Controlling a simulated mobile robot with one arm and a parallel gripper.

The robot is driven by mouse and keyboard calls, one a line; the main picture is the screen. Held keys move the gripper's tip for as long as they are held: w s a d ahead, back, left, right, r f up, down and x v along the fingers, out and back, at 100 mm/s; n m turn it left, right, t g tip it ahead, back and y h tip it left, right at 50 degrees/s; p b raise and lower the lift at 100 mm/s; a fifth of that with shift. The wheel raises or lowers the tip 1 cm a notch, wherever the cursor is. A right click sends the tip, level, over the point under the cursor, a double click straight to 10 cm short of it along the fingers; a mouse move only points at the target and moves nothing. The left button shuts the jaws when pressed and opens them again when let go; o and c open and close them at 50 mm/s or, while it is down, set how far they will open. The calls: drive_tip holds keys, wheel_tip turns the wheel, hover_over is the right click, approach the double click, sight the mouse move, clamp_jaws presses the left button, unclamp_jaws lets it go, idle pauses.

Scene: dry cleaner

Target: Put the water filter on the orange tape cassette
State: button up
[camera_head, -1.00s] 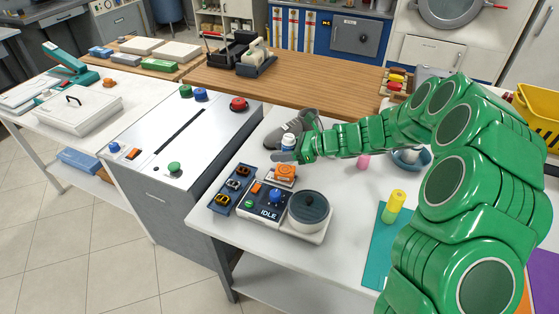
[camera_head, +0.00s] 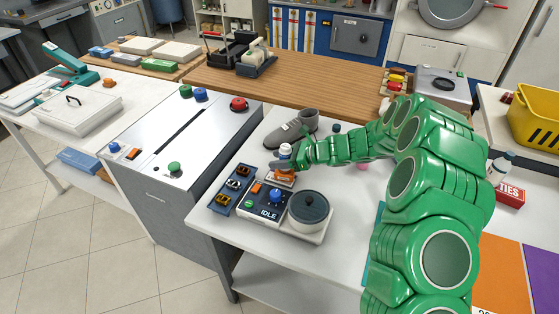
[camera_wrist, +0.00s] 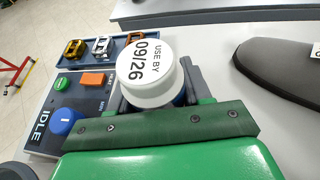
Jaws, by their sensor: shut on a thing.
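The water filter (camera_head: 286,149) is a small white cylinder, upright in my gripper (camera_head: 284,162). In the wrist view its white cap (camera_wrist: 148,72) reads "USE BY 09/26", with a blue band partly visible below. My gripper is shut on it, with dark fingers on either side. The orange tape cassette (camera_head: 284,178) lies on the white table just below the filter and fingers in the head view. I cannot tell whether the filter touches it. In the wrist view the filter and gripper hide the cassette.
A dark control box marked IDLE (camera_head: 262,206) with a round lidded pot (camera_head: 309,207) stands in front. A blue tray of clips (camera_head: 232,188) lies to the left. A grey shoe (camera_head: 292,130) stands close behind the gripper.

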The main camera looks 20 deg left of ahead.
drive_tip(key=shift+f, duration=0.3)
drive_tip(key=shift+f, duration=0.1)
drive_tip(key=o, duration=1.1)
drive_tip(key=shift+w+d+r, duration=0.1)
drive_tip(key=shift+d+r, duration=0.1)
drive_tip(key=shift+d, duration=0.05)
drive_tip(key=v, duration=1.1)
drive_tip(key=shift+d, duration=0.25)
